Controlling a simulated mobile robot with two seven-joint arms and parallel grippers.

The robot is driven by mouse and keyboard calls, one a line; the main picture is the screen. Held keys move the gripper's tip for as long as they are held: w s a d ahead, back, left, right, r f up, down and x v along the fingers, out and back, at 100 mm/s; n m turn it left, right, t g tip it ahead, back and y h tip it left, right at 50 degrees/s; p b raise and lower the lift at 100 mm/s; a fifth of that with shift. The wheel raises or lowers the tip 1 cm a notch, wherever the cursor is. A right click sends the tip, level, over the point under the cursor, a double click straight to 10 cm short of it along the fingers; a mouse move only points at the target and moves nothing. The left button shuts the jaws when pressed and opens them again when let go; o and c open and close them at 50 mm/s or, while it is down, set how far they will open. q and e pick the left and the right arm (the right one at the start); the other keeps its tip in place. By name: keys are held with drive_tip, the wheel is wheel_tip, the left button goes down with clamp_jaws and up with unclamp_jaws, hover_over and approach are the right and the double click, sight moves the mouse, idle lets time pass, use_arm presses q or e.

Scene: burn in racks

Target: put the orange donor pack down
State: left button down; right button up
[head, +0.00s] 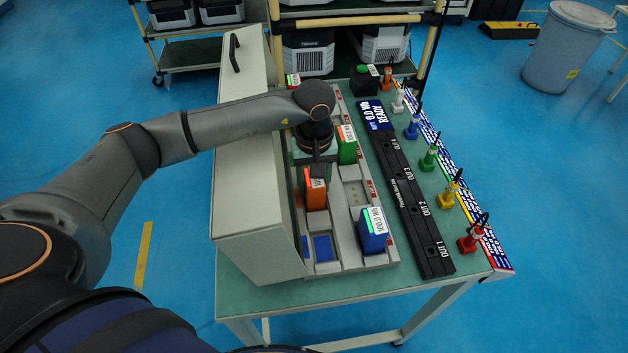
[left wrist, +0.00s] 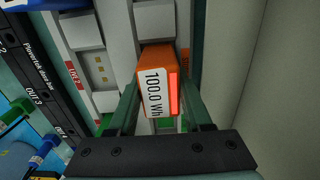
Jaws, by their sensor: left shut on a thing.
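The orange donor pack (head: 315,190) stands in the left column of the grey rack (head: 350,262) on the table in the head view. In the left wrist view the orange pack (left wrist: 158,72) shows its "100.0 Wh" label, between the two fingers. My left gripper (head: 318,166) reaches over the rack from the left and is shut on the orange pack. The pack's lower end is hidden, so I cannot tell whether it is fully seated. My right gripper is not in view.
A blue pack (head: 373,231) and a green pack (head: 346,145) stand in the right column. A black OUT strip (head: 415,215) and several coloured plugs, such as the red one (head: 470,240), line the right. A tall pale panel (head: 245,170) borders the rack's left.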

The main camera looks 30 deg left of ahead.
use_arm(q)
drive_tip(key=shift+c, duration=1.6)
unclamp_jaws()
drive_tip(key=shift+f, duration=0.1)
wheel_tip(320, 180, up, 12)
drive_tip(key=shift+r+b, duration=0.15)
drive_tip(key=shift+b, duration=0.3)
